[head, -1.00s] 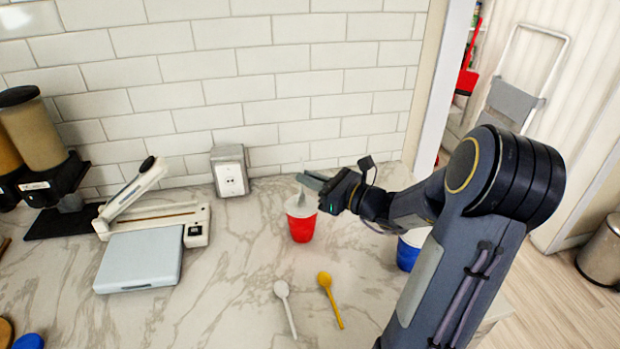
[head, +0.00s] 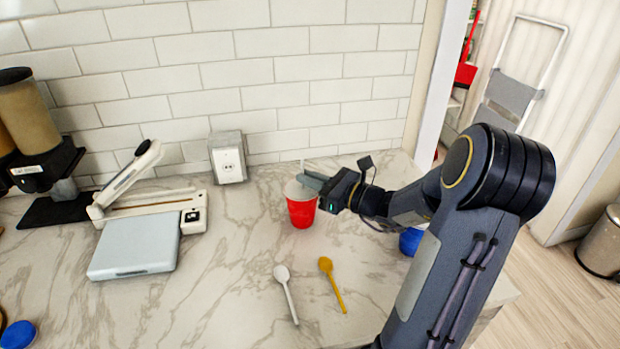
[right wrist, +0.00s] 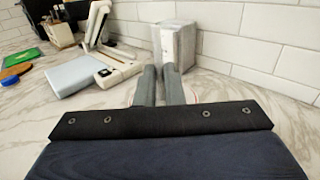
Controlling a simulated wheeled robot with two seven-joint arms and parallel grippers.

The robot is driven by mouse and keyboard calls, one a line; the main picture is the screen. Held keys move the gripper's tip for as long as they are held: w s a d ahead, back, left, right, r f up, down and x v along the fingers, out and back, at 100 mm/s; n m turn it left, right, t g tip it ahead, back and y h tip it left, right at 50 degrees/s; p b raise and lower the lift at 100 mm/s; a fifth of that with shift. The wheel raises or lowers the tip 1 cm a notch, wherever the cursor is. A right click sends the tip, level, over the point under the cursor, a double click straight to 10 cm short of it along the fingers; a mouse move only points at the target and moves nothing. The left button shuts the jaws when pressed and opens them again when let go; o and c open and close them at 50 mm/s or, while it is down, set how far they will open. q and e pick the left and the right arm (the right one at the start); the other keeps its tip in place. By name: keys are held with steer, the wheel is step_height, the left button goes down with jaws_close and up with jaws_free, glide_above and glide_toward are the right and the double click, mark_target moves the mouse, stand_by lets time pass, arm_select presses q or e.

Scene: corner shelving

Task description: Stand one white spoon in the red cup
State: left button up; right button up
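A red cup (head: 301,213) with a pale inside stands upright on the marble counter. My right gripper (head: 308,182) is over its rim; its two fingers also show in the right wrist view (right wrist: 161,84), close together with a narrow gap. A thin white spoon handle (head: 302,165) stands up at the fingertips, above the cup. The spoon's lower part is hidden by the cup and fingers. A second white spoon (head: 287,291) lies on the counter in front of the cup. My left gripper is not in view.
A yellow spoon (head: 332,284) lies right of the loose white spoon. A blue cup (head: 410,242) is partly hidden behind my right arm.

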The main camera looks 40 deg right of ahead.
steer(key=o, duration=0.5)
steer(key=shift+c, duration=0.2)
steer(key=v, duration=0.7)
steer(key=shift+s, duration=0.35)
steer(key=shift+d, duration=0.2)
